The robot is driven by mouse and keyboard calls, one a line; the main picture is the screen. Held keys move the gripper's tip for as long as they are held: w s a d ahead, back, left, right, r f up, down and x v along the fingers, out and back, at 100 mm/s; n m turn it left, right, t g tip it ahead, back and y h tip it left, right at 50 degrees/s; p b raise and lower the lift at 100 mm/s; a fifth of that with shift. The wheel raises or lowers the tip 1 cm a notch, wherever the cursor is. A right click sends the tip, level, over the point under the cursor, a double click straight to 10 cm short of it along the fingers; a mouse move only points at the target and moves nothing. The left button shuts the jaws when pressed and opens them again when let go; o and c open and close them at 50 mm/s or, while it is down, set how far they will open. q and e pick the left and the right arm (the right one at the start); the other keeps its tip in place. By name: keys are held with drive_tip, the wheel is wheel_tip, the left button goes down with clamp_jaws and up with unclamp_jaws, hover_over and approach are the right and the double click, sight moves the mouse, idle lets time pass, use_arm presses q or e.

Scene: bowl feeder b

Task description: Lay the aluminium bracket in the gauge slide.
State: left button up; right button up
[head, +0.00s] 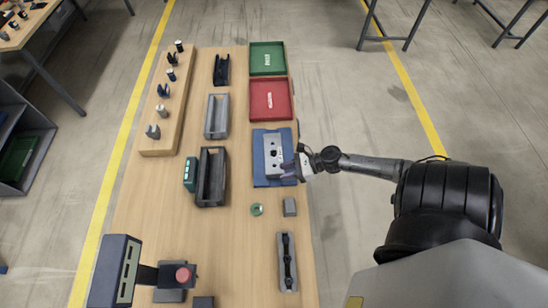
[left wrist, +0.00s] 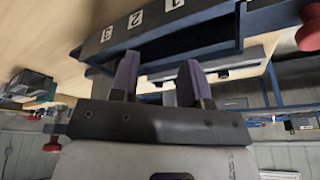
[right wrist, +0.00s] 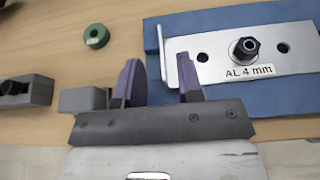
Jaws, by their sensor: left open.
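The aluminium bracket (head: 271,147) lies on a blue mat (head: 259,176) at the table's right side. In the right wrist view the bracket (right wrist: 288,62) is a pale plate marked "AL 4 mm", with holes, a dark nut in the middle and a bent left lip. My right gripper (head: 289,168) is at its near right side; its fingers (right wrist: 158,80) stand apart by the lip, and I cannot tell whether they touch it. A long dark trough (head: 211,177) with a teal unit (head: 190,174) beside it looks like the gauge slide; it is empty. My left gripper (left wrist: 157,78) is open and empty.
A grey tray (head: 216,116), red tray (head: 285,100) and green tray (head: 268,58) stand farther back. A green ring (head: 257,209) and grey block (head: 290,207) lie nearer. A numbered dark holder (left wrist: 190,35) is close ahead of my left gripper.

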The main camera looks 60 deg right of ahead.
sight(277, 174)
drive_tip(key=shift+b+x, duration=0.35)
drive_tip(key=shift+x, duration=1.8)
drive_tip(key=shift+d, duration=0.1)
drive_tip(key=shift+c, duration=0.2)
clamp_jaws()
